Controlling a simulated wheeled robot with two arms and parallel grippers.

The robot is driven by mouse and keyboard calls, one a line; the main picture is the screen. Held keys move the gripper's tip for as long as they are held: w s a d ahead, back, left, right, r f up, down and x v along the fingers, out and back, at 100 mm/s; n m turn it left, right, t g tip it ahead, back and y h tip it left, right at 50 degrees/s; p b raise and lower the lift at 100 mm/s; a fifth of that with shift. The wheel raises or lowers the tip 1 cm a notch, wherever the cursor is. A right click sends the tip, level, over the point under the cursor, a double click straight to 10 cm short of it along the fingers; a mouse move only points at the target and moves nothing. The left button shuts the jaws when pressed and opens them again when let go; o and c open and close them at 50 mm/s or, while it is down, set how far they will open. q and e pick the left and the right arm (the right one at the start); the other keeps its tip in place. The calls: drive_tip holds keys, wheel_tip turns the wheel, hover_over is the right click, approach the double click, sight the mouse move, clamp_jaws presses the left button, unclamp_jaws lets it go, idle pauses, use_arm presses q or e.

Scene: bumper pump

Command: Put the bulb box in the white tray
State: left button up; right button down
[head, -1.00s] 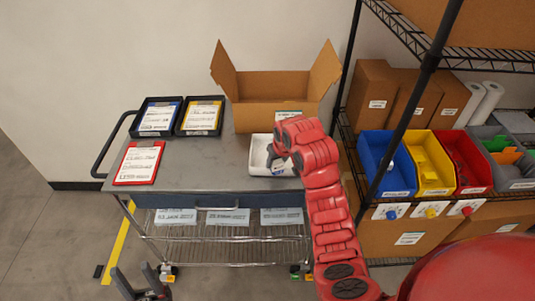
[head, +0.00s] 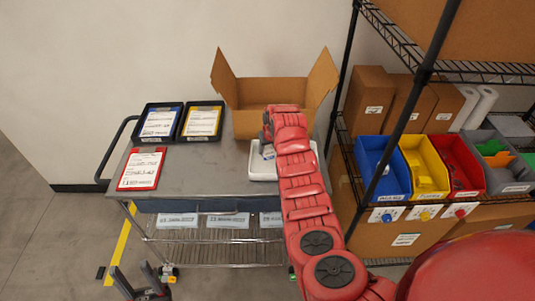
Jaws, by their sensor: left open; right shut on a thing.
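The white tray (head: 257,171) sits at the right end of the grey cart top, in front of the open cardboard box. My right arm reaches over it and hides much of its right side. My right gripper (head: 266,140) is above the tray's back left part, largely hidden by its own wrist. It is shut on a small white and blue thing (head: 268,152), which seems to be the bulb box. I cannot tell whether this touches the tray floor. My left gripper (head: 141,284) is open and empty, low at the bottom left, in front of the cart.
The open cardboard box (head: 245,121) stands close behind the tray. Two black trays with cards (head: 158,123) and a red clipboard (head: 140,170) lie on the left. The cart top's middle (head: 205,165) is clear. A shelf with coloured bins (head: 382,170) stands right.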

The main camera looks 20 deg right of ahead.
sight(267, 155)
drive_tip(key=shift+f+p, duration=0.35)
drive_tip(key=shift+p, duration=0.05)
wheel_tip(267, 155, down, 2)
drive_tip(key=shift+f+p, duration=0.15)
drive_tip(key=shift+p, duration=0.45)
drive_tip(key=shift+f, duration=0.2)
drive_tip(key=shift+f, duration=0.1)
drive_tip(key=shift+f, duration=0.15)
drive_tip(key=shift+c, duration=1.8)
unclamp_jaws()
